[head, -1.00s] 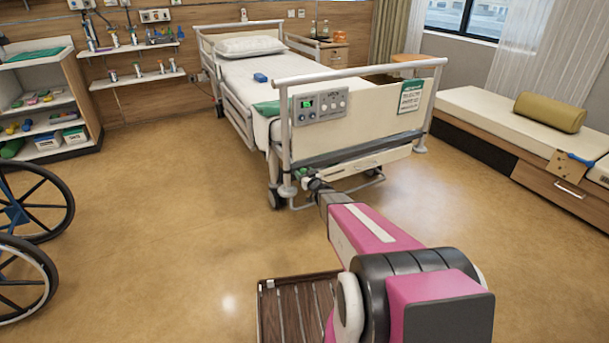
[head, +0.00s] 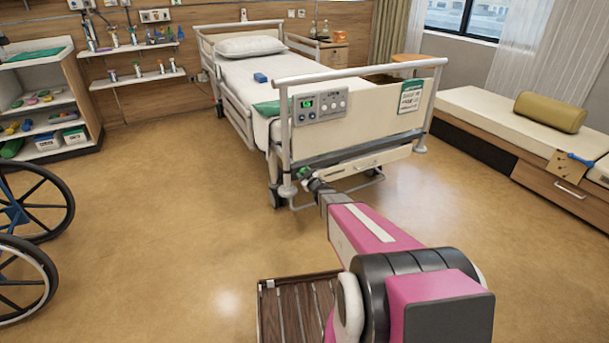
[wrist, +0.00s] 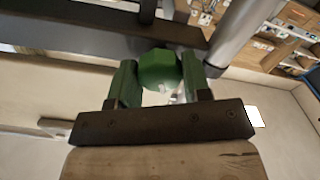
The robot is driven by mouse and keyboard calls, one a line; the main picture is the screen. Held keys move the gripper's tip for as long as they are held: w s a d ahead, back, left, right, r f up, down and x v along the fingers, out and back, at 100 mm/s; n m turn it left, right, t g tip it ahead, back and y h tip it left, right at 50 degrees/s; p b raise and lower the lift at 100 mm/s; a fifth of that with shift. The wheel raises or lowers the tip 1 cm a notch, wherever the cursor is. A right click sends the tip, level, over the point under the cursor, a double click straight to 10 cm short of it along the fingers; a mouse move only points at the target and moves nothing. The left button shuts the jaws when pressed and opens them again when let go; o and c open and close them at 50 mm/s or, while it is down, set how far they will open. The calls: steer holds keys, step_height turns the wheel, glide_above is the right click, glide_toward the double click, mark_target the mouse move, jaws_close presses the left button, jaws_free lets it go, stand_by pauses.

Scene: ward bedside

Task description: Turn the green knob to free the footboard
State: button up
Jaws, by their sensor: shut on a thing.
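The green knob (wrist: 160,70) sits between the two green-padded fingers of my gripper (wrist: 158,82) in the wrist view. The fingers are shut on it from both sides. In the head view, the knob (head: 304,172) is a small green spot low at the left end of the footboard (head: 370,124), and my gripper (head: 311,181) reaches it from the front. The footboard is a cream panel standing upright between the end posts of the bed (head: 238,78). The knob's exact turn angle cannot be told.
A grey post (wrist: 238,35) and a dark rail (wrist: 100,25) run close to the fingers. A wheelchair (head: 30,220) stands at the left and a bench (head: 500,120) at the right.

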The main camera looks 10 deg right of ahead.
steer(key=n, duration=1.3)
stand_by(0.7)
steer(key=o, duration=0.9)
steer(key=v, duration=1)
steer(key=shift+s, duration=0.35)
steer(key=shift+d, duration=0.1)
